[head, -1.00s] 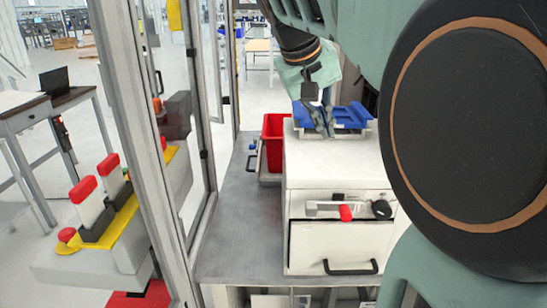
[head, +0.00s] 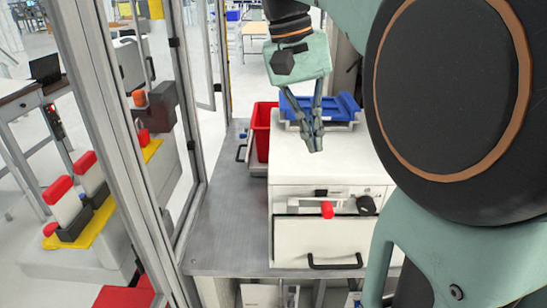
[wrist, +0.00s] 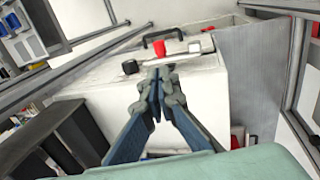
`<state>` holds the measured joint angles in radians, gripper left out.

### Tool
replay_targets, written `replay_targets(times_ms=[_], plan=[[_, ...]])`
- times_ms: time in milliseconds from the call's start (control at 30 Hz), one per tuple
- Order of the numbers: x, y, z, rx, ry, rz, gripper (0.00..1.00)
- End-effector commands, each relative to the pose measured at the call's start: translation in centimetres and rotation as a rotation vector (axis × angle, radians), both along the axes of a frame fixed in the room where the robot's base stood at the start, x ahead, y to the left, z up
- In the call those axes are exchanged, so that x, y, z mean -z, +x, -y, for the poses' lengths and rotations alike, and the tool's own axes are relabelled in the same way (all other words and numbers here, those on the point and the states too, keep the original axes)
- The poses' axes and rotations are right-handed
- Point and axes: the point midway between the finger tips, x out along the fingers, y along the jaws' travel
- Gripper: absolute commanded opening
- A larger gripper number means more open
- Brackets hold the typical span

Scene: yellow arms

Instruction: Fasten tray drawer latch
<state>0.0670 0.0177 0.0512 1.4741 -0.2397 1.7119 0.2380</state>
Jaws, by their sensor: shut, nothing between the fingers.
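The white drawer unit (head: 325,165) stands on the grey bench. Its upper front carries a metal latch strip (head: 300,192) with a red knob (head: 327,210) and a black round knob (head: 366,204) to the right. Below is the white drawer front (head: 300,240) with a black handle (head: 335,262); I cannot tell exactly how far out the drawer sits. My gripper (head: 315,145) is shut and empty above the unit's top, apart from the latch. In the wrist view, my closed fingertips (wrist: 160,78) point towards the red knob (wrist: 159,48) and black knob (wrist: 130,67).
A red bin (head: 263,130) stands left of the unit. The grey bench top (head: 220,215) is clear on the left, bounded by a metal-framed glass panel (head: 120,130).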

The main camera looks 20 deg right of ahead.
Motion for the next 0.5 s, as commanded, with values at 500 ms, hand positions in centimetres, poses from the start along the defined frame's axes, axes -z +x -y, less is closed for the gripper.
replay_targets(times_ms=[500], plan=[[8.1, -0.7, 2.0, 0.002, 0.000, -0.003, 0.00]])
